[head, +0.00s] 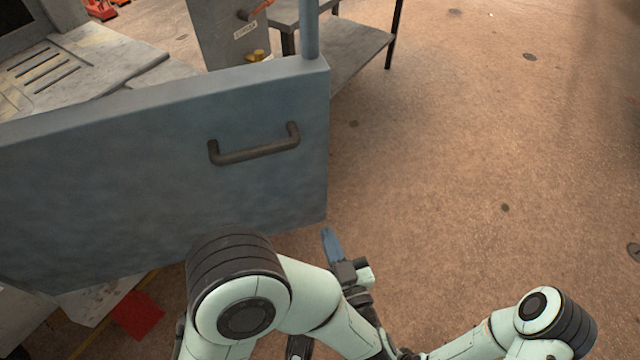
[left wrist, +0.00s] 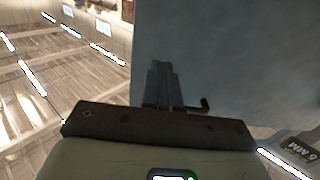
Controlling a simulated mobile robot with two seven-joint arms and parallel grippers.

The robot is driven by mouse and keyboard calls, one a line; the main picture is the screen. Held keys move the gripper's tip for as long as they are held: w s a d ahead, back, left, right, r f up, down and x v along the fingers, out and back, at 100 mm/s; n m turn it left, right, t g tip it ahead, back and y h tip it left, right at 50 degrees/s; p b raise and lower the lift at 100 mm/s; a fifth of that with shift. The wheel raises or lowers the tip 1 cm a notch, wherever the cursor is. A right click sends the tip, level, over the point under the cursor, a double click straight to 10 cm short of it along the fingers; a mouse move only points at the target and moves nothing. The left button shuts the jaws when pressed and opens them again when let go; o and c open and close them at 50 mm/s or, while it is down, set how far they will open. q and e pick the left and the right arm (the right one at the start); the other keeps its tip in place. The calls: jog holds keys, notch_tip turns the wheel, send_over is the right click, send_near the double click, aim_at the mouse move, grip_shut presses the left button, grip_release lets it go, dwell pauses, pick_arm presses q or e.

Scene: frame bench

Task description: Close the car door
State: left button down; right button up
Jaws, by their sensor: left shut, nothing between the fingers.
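The car door (head: 130,180) is a large blue-grey panel across the left half of the head view. A dark bar handle (head: 255,150) is on its face, and a thin post (head: 309,30) rises from its top right corner. The door stands open, with its free edge out over the floor at the right. My left gripper (head: 332,245) is shut and empty, low beside the door's bottom right corner. In the left wrist view, the shut fingers (left wrist: 160,82) lie in front of the door panel (left wrist: 240,55); I cannot tell whether they touch it. My right gripper is out of view.
A slotted grey panel (head: 50,68) lies behind the door. A grey cabinet (head: 228,35) with a label and a metal shelf table (head: 362,50) stand beyond it. A red patch (head: 138,315) is on the floor at lower left. The brown floor (head: 480,160) at right is clear.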

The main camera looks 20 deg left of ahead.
aim_at(304, 177)
pick_arm(q)
jog(key=b+x, duration=0.1)
jog(key=x, duration=1.1)
jog(key=shift+w+a, duration=0.1)
jog(key=shift+a, duration=0.1)
jog(key=shift+w+a, duration=0.3)
jog(key=shift+w, duration=0.25)
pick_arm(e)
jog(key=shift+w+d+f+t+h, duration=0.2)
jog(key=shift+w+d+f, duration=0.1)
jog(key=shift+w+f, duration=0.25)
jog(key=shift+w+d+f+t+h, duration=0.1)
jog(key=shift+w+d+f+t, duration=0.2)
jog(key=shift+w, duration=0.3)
